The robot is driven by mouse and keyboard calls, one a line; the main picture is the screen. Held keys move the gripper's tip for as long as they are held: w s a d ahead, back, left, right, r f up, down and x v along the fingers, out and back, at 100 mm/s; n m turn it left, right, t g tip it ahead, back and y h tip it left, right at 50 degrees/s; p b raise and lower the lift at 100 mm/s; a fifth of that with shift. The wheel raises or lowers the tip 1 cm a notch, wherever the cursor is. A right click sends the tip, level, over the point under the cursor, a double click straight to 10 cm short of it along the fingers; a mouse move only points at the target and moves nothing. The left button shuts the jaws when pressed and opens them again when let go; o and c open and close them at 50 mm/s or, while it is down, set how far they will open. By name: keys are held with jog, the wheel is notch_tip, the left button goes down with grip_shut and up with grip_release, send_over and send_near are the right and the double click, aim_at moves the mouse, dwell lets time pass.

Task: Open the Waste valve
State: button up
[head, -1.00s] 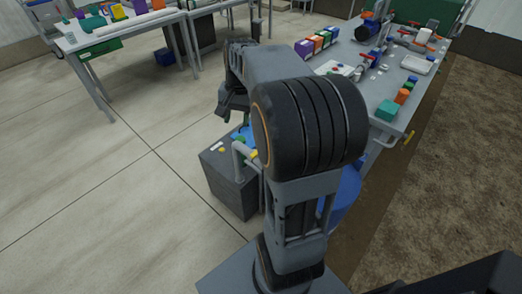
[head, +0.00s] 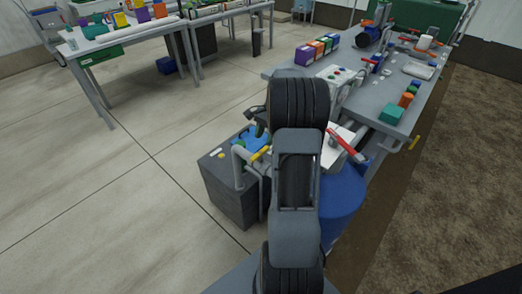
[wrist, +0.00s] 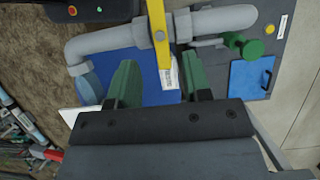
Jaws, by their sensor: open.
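In the wrist view a yellow lever (wrist: 158,30) crosses a grey pipe (wrist: 105,40), with a small white tag beside its end. I cannot read the tag, so I cannot tell whether this is the Waste valve. My gripper (wrist: 158,64) is open, its two green fingers apart on either side of the lever's end in the picture; I see no contact. In the head view a yellow lever (head: 261,153) shows beside the grey pipe left of my arm, and a red lever (head: 345,144) to the right. My arm hides the gripper fingers there.
A dark grey box (head: 228,190) and a blue drum (head: 343,203) stand close to my arm. The wrist view shows a green knob (wrist: 245,45) right of the lever. A bench (head: 300,73) with coloured blocks extends behind. Open floor lies left.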

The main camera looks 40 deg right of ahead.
aim_at(260, 152)
jog(key=shift+x, duration=2.75)
jog(key=shift+c, duration=0.2)
grip_shut()
